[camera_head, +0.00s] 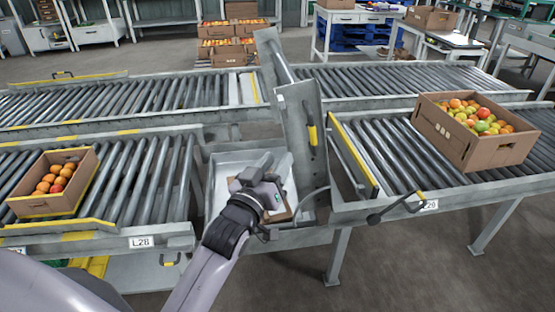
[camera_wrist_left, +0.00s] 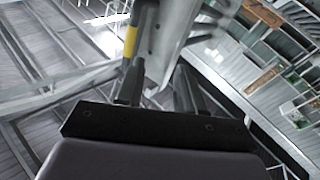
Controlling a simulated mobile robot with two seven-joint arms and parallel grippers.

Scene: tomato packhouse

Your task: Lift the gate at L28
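A grey gate panel (camera_head: 298,125) stands steeply raised, leaning slightly, beside the gap between the two near conveyor sections. The L28 label (camera_head: 141,242) is on the end of the left section. My left gripper (camera_head: 276,164) is over the gap, just left of the panel's lower part. In the left wrist view its two fingers (camera_wrist_left: 160,88) are apart, with the grey panel (camera_wrist_left: 167,35) and a yellow-and-black bar (camera_wrist_left: 131,42) beyond them. Whether a finger touches the panel is unclear. My right gripper is out of view.
A box of orange tomatoes (camera_head: 60,182) sits on the left rollers, and a box of mixed tomatoes (camera_head: 475,132) on the right ones. A shallow light tray (camera_head: 222,180) lies under my gripper. A second roller line (camera_head: 130,99) runs behind.

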